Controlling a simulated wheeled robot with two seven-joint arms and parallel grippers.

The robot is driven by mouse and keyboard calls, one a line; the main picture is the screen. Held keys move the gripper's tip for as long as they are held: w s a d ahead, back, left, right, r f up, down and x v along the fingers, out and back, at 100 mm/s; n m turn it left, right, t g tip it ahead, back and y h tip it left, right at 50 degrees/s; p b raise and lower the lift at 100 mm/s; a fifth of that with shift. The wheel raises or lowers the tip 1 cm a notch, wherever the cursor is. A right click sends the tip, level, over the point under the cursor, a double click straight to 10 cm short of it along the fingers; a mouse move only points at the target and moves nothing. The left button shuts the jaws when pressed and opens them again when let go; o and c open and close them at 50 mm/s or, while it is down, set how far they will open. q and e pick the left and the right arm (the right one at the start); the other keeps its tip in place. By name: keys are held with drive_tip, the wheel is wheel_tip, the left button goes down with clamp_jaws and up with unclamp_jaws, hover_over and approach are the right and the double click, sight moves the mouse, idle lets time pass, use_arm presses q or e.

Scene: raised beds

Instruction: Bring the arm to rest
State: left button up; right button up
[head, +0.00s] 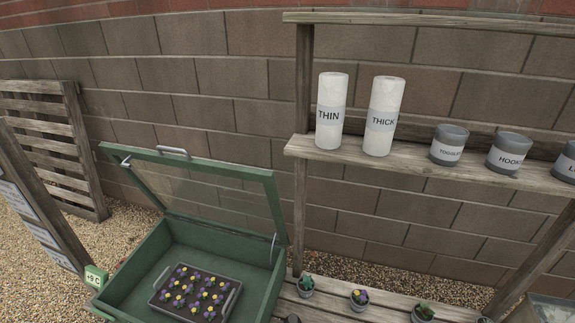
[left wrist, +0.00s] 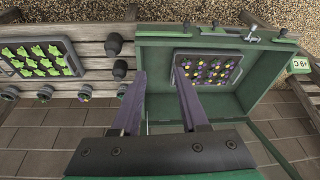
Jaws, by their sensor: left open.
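My left gripper (left wrist: 160,80) shows in the left wrist view, its two purple-grey fingers apart and nothing between them. It appears over the green cold frame (left wrist: 262,97), near the side where the flower tray (left wrist: 179,82) lies; its height above it is hard to tell. Neither of my grippers shows in the head view. There, the cold frame (head: 138,262) stands with its glazed lid (head: 279,205) raised. The tray of purple and yellow flowers (head: 231,302) lies inside it.
A wooden shelf (head: 290,150) holds white rolls marked THIN (head: 331,88) and THICK (head: 386,96) and several grey pots (head: 448,146). Small potted plants (head: 359,297) stand on the lower bench. A green-leaved tray (left wrist: 72,47) sits on slats. A pallet (head: 73,150) leans at the left.

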use_arm(q)
wheel_tip(320, 180, down, 23)
drive_tip(key=s+g, duration=0.1)
drive_tip(key=s, duration=0.1)
drive_tip(key=s+a+f+g, duration=0.1)
drive_tip(key=s+a+f, duration=0.2)
drive_tip(key=s+f, duration=1.2)
drive_tip(key=shift+s+f+m+g+b, duration=0.15)
drive_tip(key=shift+s+m+g+b, duration=0.25)
drive_tip(key=shift+s, duration=0.55)
